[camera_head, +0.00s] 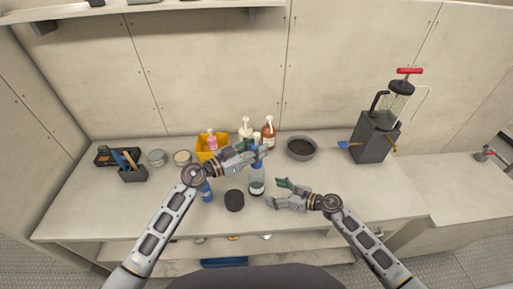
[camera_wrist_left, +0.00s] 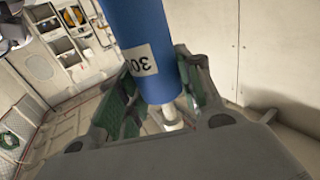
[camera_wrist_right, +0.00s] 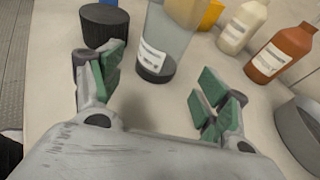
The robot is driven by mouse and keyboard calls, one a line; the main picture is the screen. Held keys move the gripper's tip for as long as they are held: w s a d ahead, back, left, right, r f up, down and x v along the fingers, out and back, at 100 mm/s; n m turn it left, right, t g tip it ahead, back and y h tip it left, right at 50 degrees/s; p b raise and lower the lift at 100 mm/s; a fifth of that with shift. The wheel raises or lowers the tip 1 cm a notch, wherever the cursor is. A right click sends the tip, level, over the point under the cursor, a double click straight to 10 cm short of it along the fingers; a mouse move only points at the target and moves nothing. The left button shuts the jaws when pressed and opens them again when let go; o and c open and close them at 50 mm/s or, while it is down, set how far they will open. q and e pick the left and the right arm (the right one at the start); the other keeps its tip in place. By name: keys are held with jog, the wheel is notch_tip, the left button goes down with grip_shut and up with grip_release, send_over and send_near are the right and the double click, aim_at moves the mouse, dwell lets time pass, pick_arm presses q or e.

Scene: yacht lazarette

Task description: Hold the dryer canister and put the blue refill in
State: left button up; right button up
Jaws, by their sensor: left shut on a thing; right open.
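My left gripper (camera_head: 258,154) is shut on the blue refill (camera_wrist_left: 150,40), a blue cylinder with a white label. In the head view the refill (camera_head: 257,163) is held above the clear dryer canister (camera_head: 257,183); I cannot tell whether its lower end is inside. The canister stands upright on the bench, with a black base and a white label. It also shows in the right wrist view (camera_wrist_right: 165,45). My right gripper (camera_head: 278,194) is open and empty, just right of the canister, its fingers toward it. A black round cap (camera_head: 234,201) sits left of the canister.
A blue can (camera_head: 206,191) stands left of the cap. Behind are a yellow bin (camera_head: 203,152), a white bottle (camera_head: 246,129), an orange-brown bottle (camera_head: 269,132) and a grey bowl (camera_head: 301,150). A grey device with red handle (camera_head: 375,137) stands right. The bench's front right is clear.

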aim_at(259, 186)
jog(key=shift+x, duration=3.85)
jog(key=shift+c, duration=0.4)
jog(key=c, duration=0.7)
jog(key=shift+c, duration=0.2)
